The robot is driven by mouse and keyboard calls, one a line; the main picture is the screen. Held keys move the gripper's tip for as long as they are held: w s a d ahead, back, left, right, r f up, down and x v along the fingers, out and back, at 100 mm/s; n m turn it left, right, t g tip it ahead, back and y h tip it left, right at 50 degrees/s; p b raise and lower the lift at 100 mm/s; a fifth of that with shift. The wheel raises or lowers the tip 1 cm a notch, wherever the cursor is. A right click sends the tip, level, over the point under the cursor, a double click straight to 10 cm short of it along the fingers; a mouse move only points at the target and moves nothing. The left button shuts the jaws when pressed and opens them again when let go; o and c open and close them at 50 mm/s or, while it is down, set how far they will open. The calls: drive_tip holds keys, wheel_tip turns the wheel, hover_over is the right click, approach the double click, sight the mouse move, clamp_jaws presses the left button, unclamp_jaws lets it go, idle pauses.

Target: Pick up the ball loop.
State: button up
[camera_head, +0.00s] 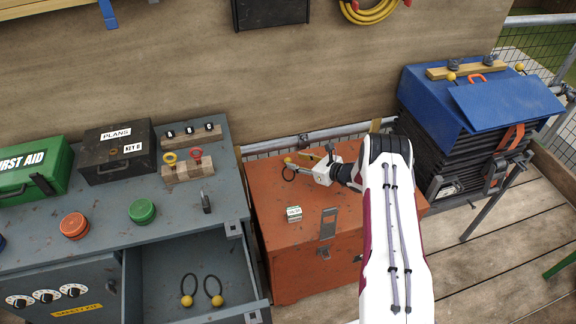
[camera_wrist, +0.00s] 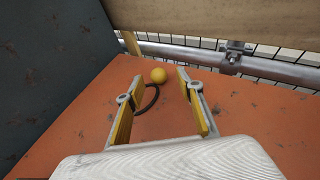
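A ball loop, a yellow ball (camera_wrist: 158,75) with a thin black cord loop (camera_wrist: 153,98), lies on the orange chest (camera_head: 285,222). In the head view its cord (camera_head: 289,173) shows near the chest's back left. My gripper (camera_wrist: 160,88) is open, with one yellow-padded finger on each side. The ball sits just beyond the fingertips, between their lines; the cord curves back between the fingers, close to the left one. In the head view my gripper (camera_head: 303,164) reaches left, low over the chest. Two more ball loops (camera_head: 187,299) (camera_head: 217,300) lie in the open grey drawer.
A grey cabinet (camera_head: 100,228) stands against the chest's left, rising above its top. A rail (camera_wrist: 190,54) and wire mesh run along the back. Blue-covered stack (camera_head: 480,98) stands right.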

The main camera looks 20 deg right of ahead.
sight(289, 160)
drive_tip(key=shift+w+a, duration=0.1)
idle(0.3)
drive_tip(key=shift+x, duration=2.5)
drive_tip(key=shift+a, duration=0.2)
drive_tip(key=c, duration=0.9)
